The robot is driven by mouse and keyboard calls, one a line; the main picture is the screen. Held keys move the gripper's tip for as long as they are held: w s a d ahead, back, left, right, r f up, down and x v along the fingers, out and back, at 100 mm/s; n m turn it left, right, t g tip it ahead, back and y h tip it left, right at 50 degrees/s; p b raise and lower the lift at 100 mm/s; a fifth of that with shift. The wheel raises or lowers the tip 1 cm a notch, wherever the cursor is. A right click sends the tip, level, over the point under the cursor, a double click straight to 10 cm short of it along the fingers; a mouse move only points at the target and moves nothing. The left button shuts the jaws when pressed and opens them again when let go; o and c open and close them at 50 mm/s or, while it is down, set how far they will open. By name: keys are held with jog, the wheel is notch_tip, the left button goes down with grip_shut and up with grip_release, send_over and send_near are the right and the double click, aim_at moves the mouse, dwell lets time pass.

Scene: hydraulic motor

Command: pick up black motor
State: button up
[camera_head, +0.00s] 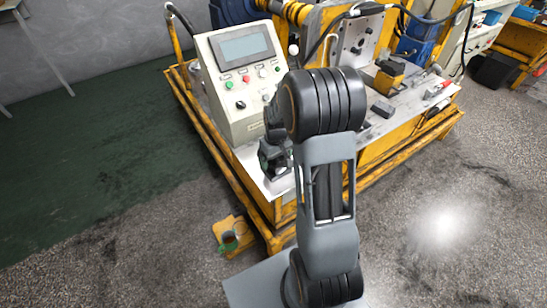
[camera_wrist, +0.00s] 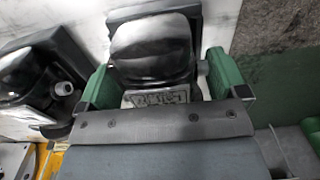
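A black motor (camera_wrist: 150,48) with a rounded, shiny body and a plate with raised marks lies at the top middle of the wrist view. My gripper (camera_wrist: 158,62) is open around it, with one green finger on each side. The right finger is close to a small stub on the motor's side; I cannot tell whether either finger touches. A second black motor (camera_wrist: 32,72) with a round grey port sits to the left, outside the fingers. In the head view my arm hides much of the gripper area at the bench's near corner.
A control box (camera_head: 240,75) with a screen and buttons stands close to the left of my arm. The yellow-framed bench (camera_head: 245,190) carries a yellow and black part (camera_head: 389,77) and a dark block (camera_head: 382,109) on the right. Open floor lies on both sides.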

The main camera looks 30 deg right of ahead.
jog(key=c, duration=0.7)
jog(key=shift+w+r, duration=0.1)
jog(key=shift+c, duration=0.8)
jog(key=shift+r, duration=0.1)
